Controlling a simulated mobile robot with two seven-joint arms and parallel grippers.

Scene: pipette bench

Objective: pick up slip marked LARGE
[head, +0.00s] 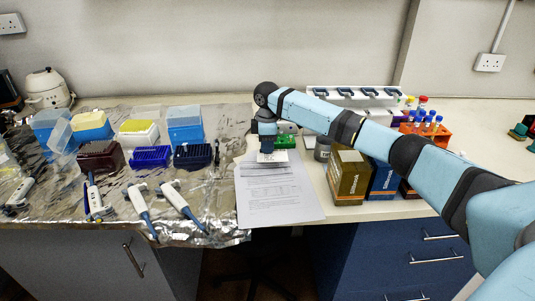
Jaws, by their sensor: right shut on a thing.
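My right arm reaches in from the right, and its gripper (268,147) points down over the stack of printed papers (280,205). The gripper is shut on a small white slip (273,157) with dark print too small to read, so I cannot tell if it says LARGE. The slip shows just below the fingertips, over the top end of the papers. I cannot tell if it still touches what lies under it. Other pale slip-like edges show just below it on the papers. My left gripper is not in view.
To the right are a brown box (347,177), a blue box (382,180) and an orange tube rack (428,132). The bench's front edge runs just below the papers.

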